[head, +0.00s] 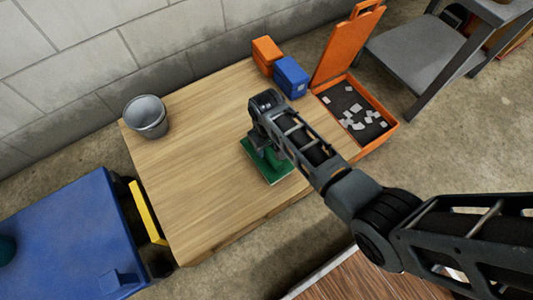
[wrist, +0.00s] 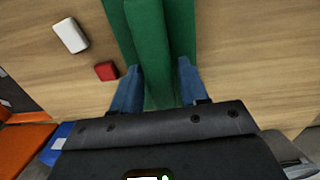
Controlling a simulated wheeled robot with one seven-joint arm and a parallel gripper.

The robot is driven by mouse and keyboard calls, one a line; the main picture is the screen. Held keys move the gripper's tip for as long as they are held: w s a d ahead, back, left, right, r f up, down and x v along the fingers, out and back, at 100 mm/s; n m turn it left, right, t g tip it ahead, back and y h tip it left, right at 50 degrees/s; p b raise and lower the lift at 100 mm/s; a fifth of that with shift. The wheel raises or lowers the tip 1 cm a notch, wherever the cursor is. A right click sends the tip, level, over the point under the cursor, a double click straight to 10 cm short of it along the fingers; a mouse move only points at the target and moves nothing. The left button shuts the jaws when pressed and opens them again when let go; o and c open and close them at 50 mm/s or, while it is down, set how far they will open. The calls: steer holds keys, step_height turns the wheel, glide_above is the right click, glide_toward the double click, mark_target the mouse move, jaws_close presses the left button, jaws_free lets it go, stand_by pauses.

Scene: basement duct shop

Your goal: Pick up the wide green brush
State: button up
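The wide green brush (head: 268,164) lies on the wooden table. It has a flat green base with a raised green ridge along it. My gripper (head: 258,146) is low over the brush and hides part of it in the head view. In the wrist view the brush (wrist: 150,40) runs down between the two blue fingertips of my gripper (wrist: 160,78), one on each side of the ridge. The fingers are apart with green between them. I cannot tell whether they press on the ridge.
A white block (wrist: 70,35) and a small red block (wrist: 106,71) lie beside the brush. The table's left half is mostly clear.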

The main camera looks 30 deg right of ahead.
jaws_close()
steer(key=shift+r, duration=0.1)
stand_by(0.5)
